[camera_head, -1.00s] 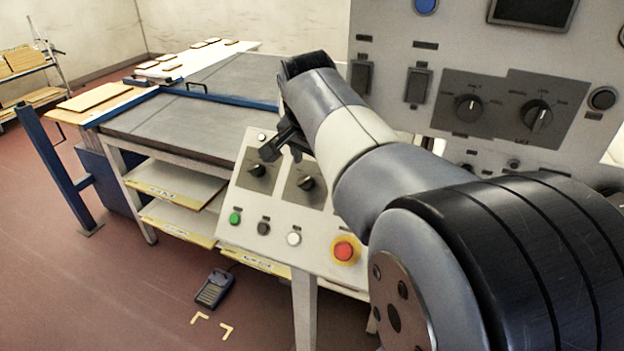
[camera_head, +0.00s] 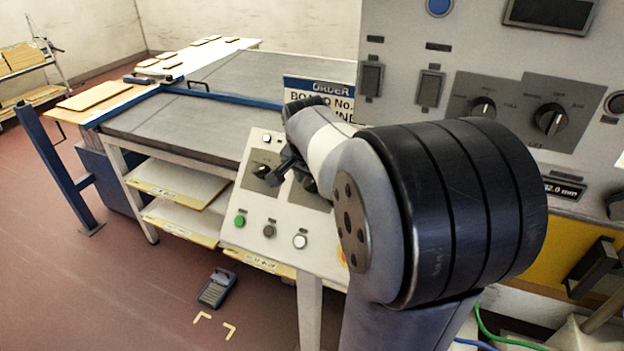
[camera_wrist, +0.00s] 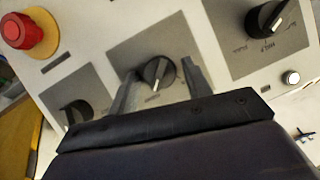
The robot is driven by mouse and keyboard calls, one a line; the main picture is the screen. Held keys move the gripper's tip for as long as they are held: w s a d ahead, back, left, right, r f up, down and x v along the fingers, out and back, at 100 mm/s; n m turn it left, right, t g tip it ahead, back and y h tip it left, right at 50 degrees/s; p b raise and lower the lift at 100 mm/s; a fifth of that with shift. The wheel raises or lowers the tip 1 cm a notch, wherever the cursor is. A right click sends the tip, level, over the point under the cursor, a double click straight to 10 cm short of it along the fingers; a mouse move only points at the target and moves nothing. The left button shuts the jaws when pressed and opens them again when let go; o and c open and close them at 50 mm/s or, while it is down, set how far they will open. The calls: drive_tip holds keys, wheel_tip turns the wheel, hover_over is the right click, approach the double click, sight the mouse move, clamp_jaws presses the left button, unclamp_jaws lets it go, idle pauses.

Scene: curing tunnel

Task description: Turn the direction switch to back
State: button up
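The sloped control panel (camera_head: 258,225) carries several rotary switches with black knobs on grey plates. The labels are too small to read, so I cannot tell which is the direction switch. In the wrist view a middle knob (camera_wrist: 158,72) with a pale pointer line sits between my fingers. One knob (camera_wrist: 267,17) is at upper right, another (camera_wrist: 75,113) at lower left, partly hidden by my gripper. My gripper (camera_wrist: 157,84) is open, one finger on each side of the middle knob; contact cannot be told. In the head view my gripper (camera_head: 279,172) is low over the panel.
A red stop button (camera_wrist: 22,32) on a yellow base is near the left knob. Green (camera_head: 240,221), dark (camera_head: 269,231) and white (camera_head: 300,241) buttons line the panel's lower edge. A tall grey cabinet (camera_head: 400,60) stands at right, a conveyor table (camera_head: 185,128) behind.

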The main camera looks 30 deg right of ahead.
drive_tip(key=c, duration=0.8)
drive_tip(key=shift+o, duration=0.2)
drive_tip(key=shift+r+n, duration=0.1)
drive_tip(key=shift+n, duration=0.2)
drive_tip(key=shift+w+a+n+g+h+p, duration=0.15)
drive_tip(key=shift+n+g+h+p, duration=0.15)
drive_tip(key=shift+n+g+p, duration=0.5)
drive_tip(key=n+p, duration=0.1)
drive_tip(key=n, duration=0.1)
drive_tip(key=n+g+h, duration=0.1)
drive_tip(key=n, duration=0.2)
drive_tip(key=shift+w+a+h+p, duration=0.1)
drive_tip(key=shift+w+h+p, duration=0.05)
drive_tip(key=shift+h+p, duration=0.2)
drive_tip(key=n, duration=0.2)
drive_tip(key=n+h, duration=0.1)
drive_tip(key=n, duration=0.1)
drive_tip(key=shift+a+g+h+p, duration=0.15)
drive_tip(key=shift+g+h+p, duration=0.15)
drive_tip(key=shift+p, duration=0.1)
drive_tip(key=n, duration=0.1)
drive_tip(key=n+h, duration=0.1)
drive_tip(key=n, duration=0.2)
drive_tip(key=shift+a+f+h, duration=0.1)
drive_tip(key=shift+f+h, duration=0.15)
drive_tip(key=shift+h, duration=0.1)
drive_tip(key=shift+n, duration=0.4)
